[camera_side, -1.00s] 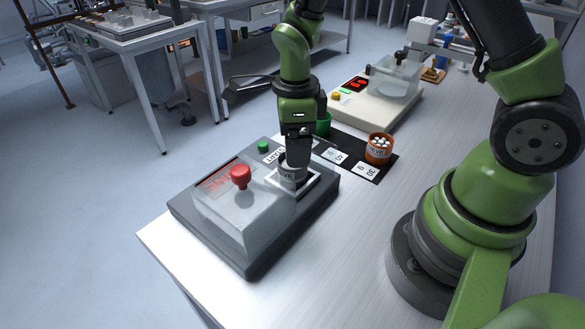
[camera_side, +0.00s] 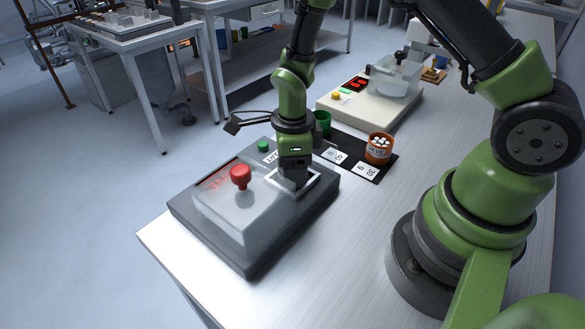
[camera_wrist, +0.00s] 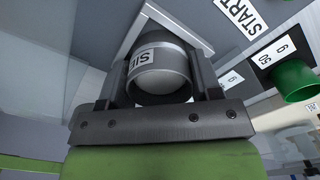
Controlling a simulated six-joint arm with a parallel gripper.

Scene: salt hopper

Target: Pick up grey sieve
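The grey sieve (camera_wrist: 158,75), a round cup with a white label reading "SIE", sits in the square light frame of the dark machine in the wrist view. In the side view my gripper hides it. My gripper (camera_wrist: 160,80) points down over the frame, its dark fingers on the left and right of the sieve. It also shows in the side view (camera_side: 293,180). The fingers are very close to the sieve's sides; I cannot tell whether they touch it. The machine's pale square frame (camera_side: 316,181) shows around the gripper.
A clear cover with a red knob (camera_side: 240,174) stands left of my gripper on the machine. A green button (camera_side: 263,146), a green cup (camera_side: 323,122) and an orange cup with white pieces (camera_side: 379,149) are nearby. A scale (camera_side: 352,110) stands behind.

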